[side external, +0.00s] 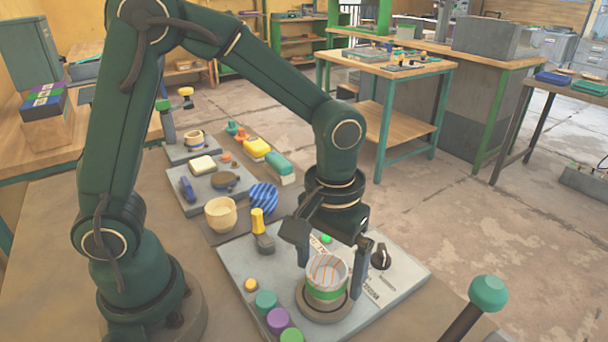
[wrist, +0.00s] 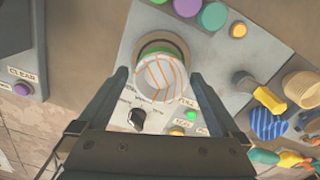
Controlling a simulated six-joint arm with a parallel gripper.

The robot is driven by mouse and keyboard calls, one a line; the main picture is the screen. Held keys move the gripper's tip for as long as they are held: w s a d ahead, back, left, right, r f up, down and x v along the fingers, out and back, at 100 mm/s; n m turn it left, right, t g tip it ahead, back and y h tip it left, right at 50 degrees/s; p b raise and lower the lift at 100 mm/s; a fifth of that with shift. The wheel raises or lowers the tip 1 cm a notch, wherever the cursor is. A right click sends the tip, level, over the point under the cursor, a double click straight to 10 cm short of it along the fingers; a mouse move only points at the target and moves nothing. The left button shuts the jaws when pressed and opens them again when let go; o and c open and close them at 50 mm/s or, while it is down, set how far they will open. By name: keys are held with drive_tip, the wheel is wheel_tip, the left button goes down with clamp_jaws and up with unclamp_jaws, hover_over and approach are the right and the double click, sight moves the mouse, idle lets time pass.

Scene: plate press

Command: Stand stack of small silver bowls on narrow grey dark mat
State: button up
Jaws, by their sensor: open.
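A pale cup-shaped piece with orange stripes and a green band (side external: 327,277) stands upright on a round brown base (side external: 325,313) on the light grey press panel (side external: 400,270). The wrist view shows its striped round top (wrist: 162,77) from above. My gripper (side external: 329,281) is open, with one finger on either side of this piece; contact cannot be told. I cannot clearly make out a stack of silver bowls; whether this piece is the stack, I cannot tell. A dark grey-brown strip (side external: 213,234), possibly the mat, lies behind the panel, partly covered by objects.
A black knob (side external: 381,256) is near my gripper. A green-topped lever (side external: 488,293) rises at right.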

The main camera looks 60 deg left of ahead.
drive_tip(key=shift+c, duration=0.3)
clamp_jaws()
